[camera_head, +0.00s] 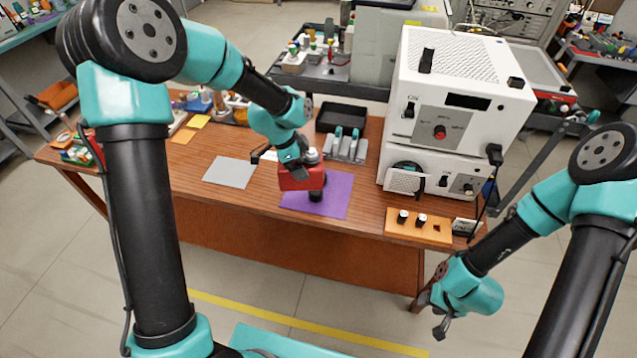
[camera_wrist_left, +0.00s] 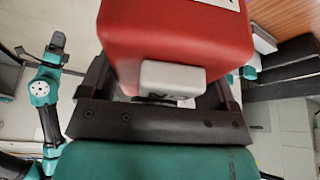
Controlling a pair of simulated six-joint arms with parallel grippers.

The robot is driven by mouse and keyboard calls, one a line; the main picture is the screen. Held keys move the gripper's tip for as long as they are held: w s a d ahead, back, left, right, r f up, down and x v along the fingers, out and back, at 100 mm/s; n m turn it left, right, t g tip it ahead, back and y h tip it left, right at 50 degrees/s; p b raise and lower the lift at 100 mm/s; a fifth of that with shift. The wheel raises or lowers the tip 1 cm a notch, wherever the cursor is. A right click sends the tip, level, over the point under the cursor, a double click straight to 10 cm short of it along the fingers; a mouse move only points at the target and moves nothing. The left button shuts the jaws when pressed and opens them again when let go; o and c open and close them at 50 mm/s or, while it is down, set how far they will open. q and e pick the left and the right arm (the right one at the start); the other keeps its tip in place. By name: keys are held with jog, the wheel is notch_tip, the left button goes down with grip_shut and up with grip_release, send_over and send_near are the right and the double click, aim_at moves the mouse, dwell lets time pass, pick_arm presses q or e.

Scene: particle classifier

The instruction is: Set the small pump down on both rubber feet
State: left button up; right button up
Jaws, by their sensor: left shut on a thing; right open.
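The small pump, a red body (camera_head: 302,180) with a dark round part (camera_head: 316,195) at its lower right, is over the purple mat (camera_head: 337,190) on the wooden table. My left gripper (camera_head: 297,170) is shut on it from above. In the left wrist view the red body (camera_wrist_left: 175,35) and a pale block (camera_wrist_left: 172,77) on it sit between the fingers (camera_wrist_left: 165,85). I cannot tell whether the pump touches the mat or hangs just above it. Its rubber feet are not clearly visible. My right gripper (camera_head: 432,312) is open and empty, off the table's front right.
A grey mat (camera_head: 230,172) lies left. A white instrument stack (camera_head: 450,115) and an orange block with black knobs (camera_head: 418,225) stand right.

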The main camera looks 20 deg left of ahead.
pick_arm(q)
jog(key=m, duration=0.1)
jog(key=s+d+m+g, duration=0.1)
jog(key=m, duration=0.1)
jog(key=s+d+m+g, duration=0.1)
jog(key=m, duration=0.1)
jog(key=shift+d+f, duration=0.1)
jog(key=shift+f, duration=0.1)
jog(key=s+d+m+g+y, duration=0.3)
jog(key=s+m, duration=0.4)
jog(key=m, duration=0.9)
jog(key=d+y, duration=0.1)
jog(key=d, duration=0.1)
jog(key=shift+d+g, duration=0.3)
jog(key=shift+g, duration=0.1)
jog(key=shift+f, duration=0.1)
jog(key=w+a, duration=0.1)
jog(key=w, duration=0.4)
jog(key=w+a+f, duration=0.1)
jog(key=w, duration=0.3)
jog(key=w+a, duration=0.2)
jog(key=w, duration=0.3)
jog(key=shift+w+a+f, duration=0.1)
jog(key=shift+w+f, duration=0.1)
jog(key=shift+w, duration=0.15)
jog(key=shift+w, duration=0.2)
jog(key=shift+w+a+f, duration=0.1)
jog(key=shift+f, duration=1.7)
